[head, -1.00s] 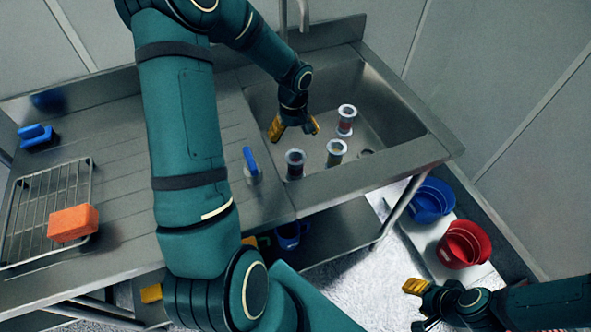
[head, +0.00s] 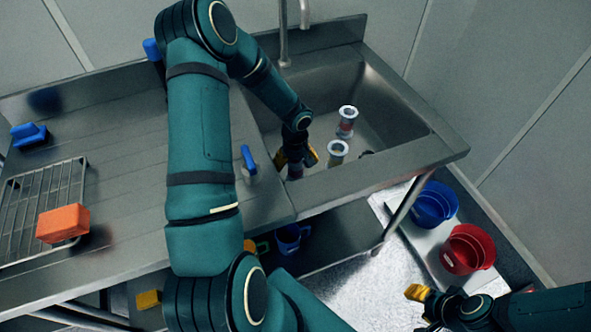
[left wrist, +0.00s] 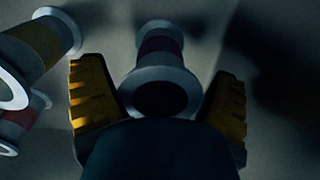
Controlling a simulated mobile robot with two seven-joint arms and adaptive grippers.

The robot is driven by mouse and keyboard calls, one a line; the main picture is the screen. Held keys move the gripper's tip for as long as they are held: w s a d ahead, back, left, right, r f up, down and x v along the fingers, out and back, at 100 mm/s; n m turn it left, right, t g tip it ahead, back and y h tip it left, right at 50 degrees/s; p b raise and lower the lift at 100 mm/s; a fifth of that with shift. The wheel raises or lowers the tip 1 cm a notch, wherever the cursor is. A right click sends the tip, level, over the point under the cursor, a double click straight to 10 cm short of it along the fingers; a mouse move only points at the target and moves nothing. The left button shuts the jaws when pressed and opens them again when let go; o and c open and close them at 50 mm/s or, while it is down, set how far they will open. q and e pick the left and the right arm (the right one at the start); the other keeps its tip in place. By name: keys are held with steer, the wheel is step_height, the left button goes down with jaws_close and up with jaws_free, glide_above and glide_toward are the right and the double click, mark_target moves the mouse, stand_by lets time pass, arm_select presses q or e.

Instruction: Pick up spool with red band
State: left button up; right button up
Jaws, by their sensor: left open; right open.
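Three white-flanged spools stand in the sink. One spool with a dark red band (left wrist: 160,47) is between the open yellow fingers of my left gripper (left wrist: 160,105); gaps show on both sides. In the head view my left gripper (head: 296,158) is low over this spool (head: 294,173) and hides most of it. A spool with a yellowish band (head: 337,153) stands to its right; it also shows in the left wrist view (left wrist: 45,40). A third spool with a reddish band (head: 347,121) stands farther back. My right gripper (head: 425,300) is open and empty at the lower right.
The sink's front rim (head: 350,174) is close to my left gripper. A faucet (head: 284,35) rises behind. A blue-handled item (head: 249,160) stands left of the sink. A rack (head: 30,200) with an orange sponge (head: 63,223) is at far left. Blue (head: 434,205) and red (head: 467,249) buckets stand below right.

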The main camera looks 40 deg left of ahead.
arm_select(q)
steer(key=c, duration=1.3)
